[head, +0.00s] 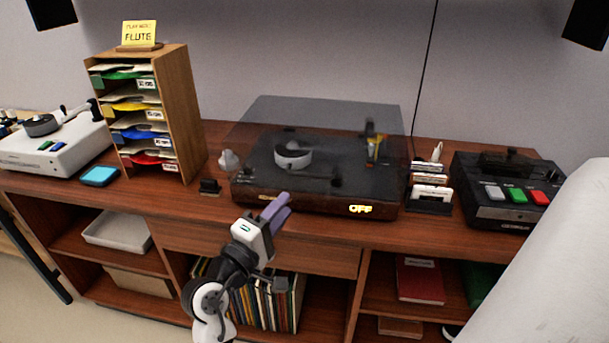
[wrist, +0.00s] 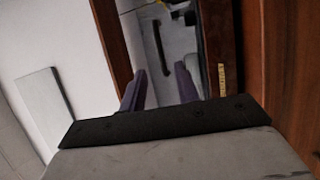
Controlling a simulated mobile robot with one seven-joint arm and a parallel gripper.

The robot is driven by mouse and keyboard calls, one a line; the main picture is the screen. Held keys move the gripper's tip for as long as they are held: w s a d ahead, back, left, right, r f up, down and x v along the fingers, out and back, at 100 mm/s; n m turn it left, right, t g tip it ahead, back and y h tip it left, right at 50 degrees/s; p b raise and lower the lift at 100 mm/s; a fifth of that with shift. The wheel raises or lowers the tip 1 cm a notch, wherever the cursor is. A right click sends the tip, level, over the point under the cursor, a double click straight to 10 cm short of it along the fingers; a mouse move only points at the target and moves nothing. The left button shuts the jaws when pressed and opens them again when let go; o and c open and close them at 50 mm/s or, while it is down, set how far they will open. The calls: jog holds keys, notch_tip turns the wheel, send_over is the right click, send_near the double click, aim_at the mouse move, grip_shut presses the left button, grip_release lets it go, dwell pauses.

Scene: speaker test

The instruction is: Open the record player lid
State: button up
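The record player (head: 300,198) stands on the wooden cabinet, with a dark wood base and a glowing OFF label on its front. Its lid (head: 330,112) is a smoky see-through cover that looks closed over the deck; the white disc-shaped part inside shows through it. My gripper (head: 286,203), with purple fingers, is in front of the base, left of its middle. In the wrist view my gripper (wrist: 160,72) is open, its fingers apart with nothing between them. The record player (wrist: 220,45) also shows there, beyond the fingers. Whether a finger touches the lid, I cannot tell.
A wooden paper sorter (head: 180,115) and a white turntable (head: 55,143) stand at left. A card rack (head: 430,204) and a dark device with coloured buttons (head: 505,205) stand close at right. A small black item (head: 210,187) sits left of the base. The wall is close behind.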

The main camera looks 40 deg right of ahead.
jog(key=p+x, duration=0.2)
jog(key=x, duration=0.7)
jog(key=shift+d, duration=0.35)
jog(key=shift+c, duration=0.3)
grip_shut()
